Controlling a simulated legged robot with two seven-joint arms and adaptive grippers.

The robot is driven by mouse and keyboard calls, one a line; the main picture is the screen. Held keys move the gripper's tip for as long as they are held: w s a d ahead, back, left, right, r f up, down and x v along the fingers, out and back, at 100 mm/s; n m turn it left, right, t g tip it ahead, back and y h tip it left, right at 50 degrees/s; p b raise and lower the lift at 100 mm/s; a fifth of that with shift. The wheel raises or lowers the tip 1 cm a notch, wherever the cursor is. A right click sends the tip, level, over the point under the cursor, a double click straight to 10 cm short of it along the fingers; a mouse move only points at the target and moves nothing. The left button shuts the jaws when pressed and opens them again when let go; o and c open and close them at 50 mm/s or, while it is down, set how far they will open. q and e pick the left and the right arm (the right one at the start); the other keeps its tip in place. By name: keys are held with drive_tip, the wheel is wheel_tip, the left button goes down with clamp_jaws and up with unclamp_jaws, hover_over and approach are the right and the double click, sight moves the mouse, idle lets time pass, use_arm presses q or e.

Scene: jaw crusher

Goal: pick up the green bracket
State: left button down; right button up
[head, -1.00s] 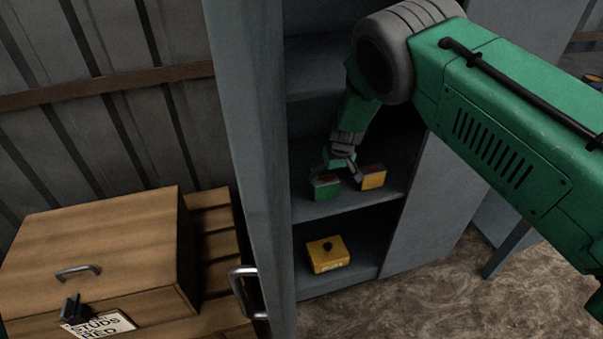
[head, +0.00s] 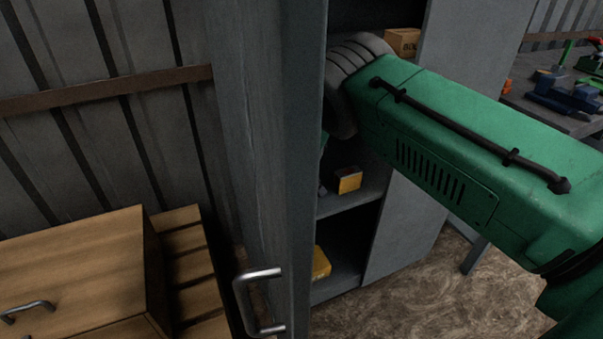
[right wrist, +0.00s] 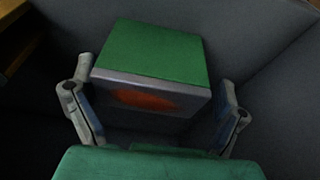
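The green bracket (right wrist: 155,75) shows in the right wrist view as a block with a green top and a grey front face bearing a red-orange patch. My right gripper (right wrist: 157,100) has its fingers spread wide, one on each side of the block. The fingertips are close to its sides; firm contact cannot be made out. In the head view the bracket and right gripper are hidden behind the cabinet door and my right arm. My left gripper is not in view.
A yellow block (head: 348,181) stands on the cabinet shelf (head: 335,206); another yellow box (head: 321,263) sits lower. The open cabinet door (head: 300,150) with its handle (head: 258,300) stands left of my arm. A wooden box (head: 75,270) is at left, a workbench (head: 545,110) at right.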

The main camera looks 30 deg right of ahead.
drive_tip(key=shift+d, duration=0.25)
drive_tip(key=c, duration=1.3)
drive_tip(key=shift+d+f, duration=0.1)
drive_tip(key=shift+d, duration=0.15)
drive_tip(key=c, duration=0.3)
drive_tip(key=shift+d, duration=0.2)
drive_tip(key=shift+s+a, duration=0.1)
drive_tip(key=shift+a, duration=0.05)
